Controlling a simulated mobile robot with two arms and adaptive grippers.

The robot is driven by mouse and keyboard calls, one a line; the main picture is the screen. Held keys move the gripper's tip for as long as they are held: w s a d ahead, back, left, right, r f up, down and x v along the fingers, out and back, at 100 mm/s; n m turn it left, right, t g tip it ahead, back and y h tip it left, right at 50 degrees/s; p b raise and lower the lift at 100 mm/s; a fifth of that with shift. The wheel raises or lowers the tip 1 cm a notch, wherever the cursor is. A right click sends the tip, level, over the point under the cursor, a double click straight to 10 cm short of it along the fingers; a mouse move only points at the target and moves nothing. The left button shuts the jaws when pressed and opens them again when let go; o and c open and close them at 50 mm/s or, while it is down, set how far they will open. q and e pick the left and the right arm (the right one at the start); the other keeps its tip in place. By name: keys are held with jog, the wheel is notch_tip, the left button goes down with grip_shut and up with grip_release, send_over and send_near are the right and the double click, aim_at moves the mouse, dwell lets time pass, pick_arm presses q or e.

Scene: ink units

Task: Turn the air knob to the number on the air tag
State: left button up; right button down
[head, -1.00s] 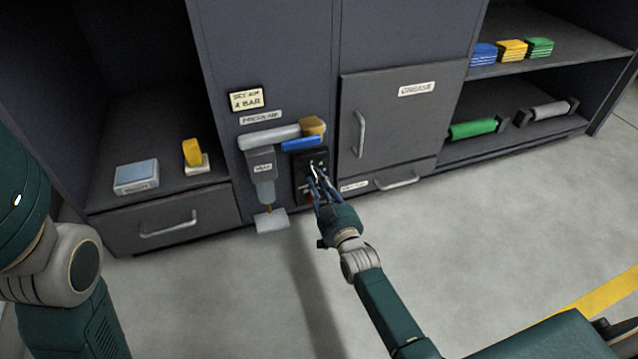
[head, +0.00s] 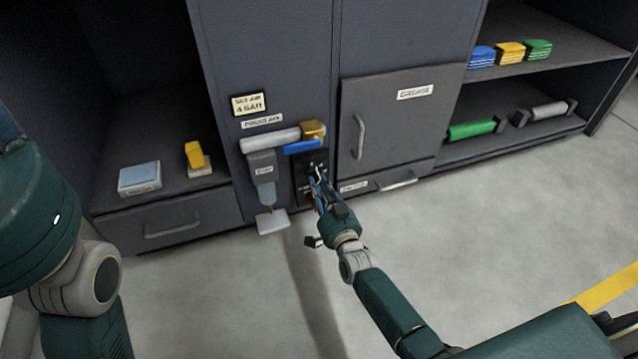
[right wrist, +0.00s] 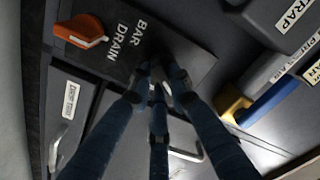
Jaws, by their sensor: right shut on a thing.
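The air tag (head: 248,104) is a cream label on the cabinet front. It seems to read "SET AIR 4 BAR", though the digit is blurred. Below it is a small black panel (head: 303,188), marked "BAR" and "DRAIN" in the right wrist view (right wrist: 115,45). My right gripper (head: 316,177) is at this panel. In the right wrist view its fingers (right wrist: 160,76) are closed together beside the "BAR" lettering, apparently on the air knob. The fingers hide the knob, and its pointer and setting cannot be read. My left gripper is out of view.
An orange knob (right wrist: 82,31) sits beside "DRAIN". A blue lever (head: 303,147), yellow block (head: 313,130) and grey trap unit (head: 262,167) crowd the panel. A cabinet door handle (head: 359,137) is at right. The floor in front is clear.

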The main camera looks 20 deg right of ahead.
jog(key=shift+f+m, duration=0.1)
jog(key=shift+m, duration=1.1)
jog(key=c, duration=1.6)
grip_release()
jog(key=s, duration=1.2)
jog(key=shift+d, duration=0.25)
